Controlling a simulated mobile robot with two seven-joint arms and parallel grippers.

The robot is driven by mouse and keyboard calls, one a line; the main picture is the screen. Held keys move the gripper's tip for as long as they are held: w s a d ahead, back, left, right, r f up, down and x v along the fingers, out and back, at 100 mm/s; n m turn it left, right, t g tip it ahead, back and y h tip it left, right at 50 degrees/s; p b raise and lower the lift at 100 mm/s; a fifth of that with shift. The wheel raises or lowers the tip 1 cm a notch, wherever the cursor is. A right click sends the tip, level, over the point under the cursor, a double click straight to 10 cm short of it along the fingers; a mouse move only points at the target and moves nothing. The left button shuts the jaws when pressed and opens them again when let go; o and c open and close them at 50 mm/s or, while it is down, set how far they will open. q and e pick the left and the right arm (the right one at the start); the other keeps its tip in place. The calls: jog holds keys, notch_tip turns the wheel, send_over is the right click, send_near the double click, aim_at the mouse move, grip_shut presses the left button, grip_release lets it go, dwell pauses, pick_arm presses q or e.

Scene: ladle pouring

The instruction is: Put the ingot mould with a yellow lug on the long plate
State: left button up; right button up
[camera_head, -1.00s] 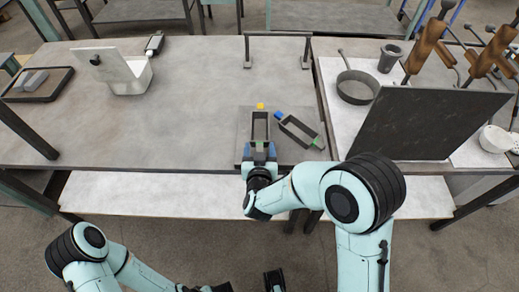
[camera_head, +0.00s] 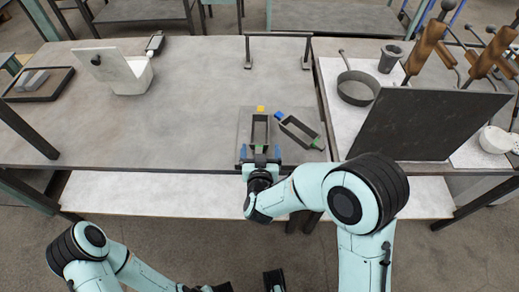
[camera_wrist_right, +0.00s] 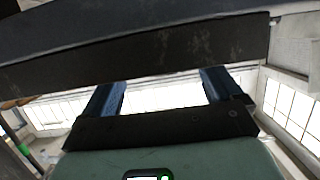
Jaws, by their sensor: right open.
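The ingot mould with a yellow lug (camera_head: 252,130) is a dark, narrow open frame, its yellow lug at the far end. It appears to lie on a flat grey plate (camera_head: 243,122) near the table's front edge. My right gripper (camera_head: 260,153) is open at the near end of the yellow-lug mould, a blue finger on each side. In the right wrist view the spread fingers (camera_wrist_right: 160,95) show below a dark grey body I cannot identify.
A dark upright board (camera_head: 425,125) stands right of my right arm. A round pan (camera_head: 357,88) and a dark cup (camera_head: 390,58) are behind it. A white container (camera_head: 130,78) and a dark tray (camera_head: 38,84) stand at left. The table's middle left is clear.

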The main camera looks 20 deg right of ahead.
jog(key=shift+b+v, duration=0.7)
jog(key=shift+v, duration=5)
notch_tip(320, 180, down, 21)
jog(key=s+d+n+g+y, duration=0.1)
jog(key=s+d+g+y, duration=0.15)
jog(key=g, duration=0.35)
jog(key=s+f+m+g+y, duration=0.2)
jog(key=s+f+g+y, duration=0.3)
jog(key=s+f+g, duration=0.4)
jog(key=s+f, duration=0.7)
jog(key=s, duration=0.3)
jog(key=shift+s, duration=0.4)
